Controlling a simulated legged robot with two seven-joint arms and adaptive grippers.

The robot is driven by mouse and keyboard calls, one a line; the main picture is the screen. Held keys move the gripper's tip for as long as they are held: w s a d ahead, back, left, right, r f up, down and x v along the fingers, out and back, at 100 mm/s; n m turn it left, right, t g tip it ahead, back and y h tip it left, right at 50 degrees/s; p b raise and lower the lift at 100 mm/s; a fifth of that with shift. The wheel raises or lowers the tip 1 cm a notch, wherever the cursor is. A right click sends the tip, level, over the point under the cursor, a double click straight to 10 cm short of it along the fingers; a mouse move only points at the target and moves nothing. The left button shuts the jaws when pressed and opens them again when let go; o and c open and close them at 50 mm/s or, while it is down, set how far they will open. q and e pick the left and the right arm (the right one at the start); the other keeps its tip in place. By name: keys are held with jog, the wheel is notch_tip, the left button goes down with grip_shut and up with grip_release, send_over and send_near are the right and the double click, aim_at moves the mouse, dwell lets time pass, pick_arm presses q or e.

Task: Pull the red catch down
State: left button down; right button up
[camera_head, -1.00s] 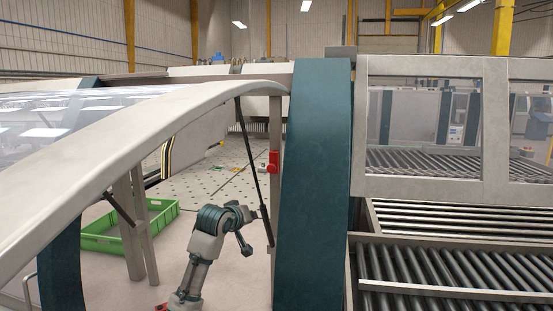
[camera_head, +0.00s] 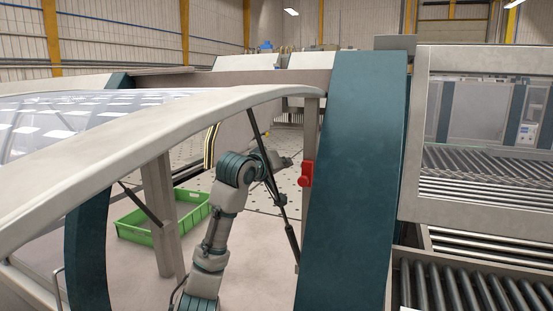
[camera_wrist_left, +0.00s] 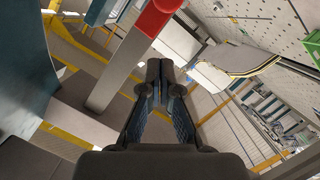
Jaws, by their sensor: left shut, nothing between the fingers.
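The red catch (camera_head: 305,174) is a small block on a pale upright post (camera_head: 311,122), just left of the wide teal arch. In the left wrist view the red catch (camera_wrist_left: 154,17) shows at the top edge, partly cut off, on the end of the post. My left gripper (camera_head: 284,162) is raised to about the height of the catch, a little to its left and apart from it. In the left wrist view my left gripper (camera_wrist_left: 159,70) is shut and empty, with its fingertips below the catch in the picture. My right gripper is not in view.
A thin dark strut (camera_head: 277,187) slants down beside my left arm. The teal arch (camera_head: 352,185) stands right of the catch. A pale curved cover (camera_head: 130,143) spans the left. A green crate (camera_head: 137,235) sits behind a post. Roller conveyors (camera_head: 470,285) lie at right.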

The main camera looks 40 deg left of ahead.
aim_at(303, 175)
pick_arm(q)
jog(key=w+f, duration=0.1)
jog(key=w+d+f, duration=0.1)
jog(key=f, duration=0.2)
jog(key=shift+w+d+p, duration=0.25)
jog(key=shift+w+p, duration=0.1)
jog(key=shift+w, duration=0.05)
jog(key=shift+f, duration=0.3)
notch_tip(303, 175, down, 6)
jog(key=b, duration=0.4)
jog(key=shift+a+f, duration=0.2)
jog(key=shift+a, duration=0.15)
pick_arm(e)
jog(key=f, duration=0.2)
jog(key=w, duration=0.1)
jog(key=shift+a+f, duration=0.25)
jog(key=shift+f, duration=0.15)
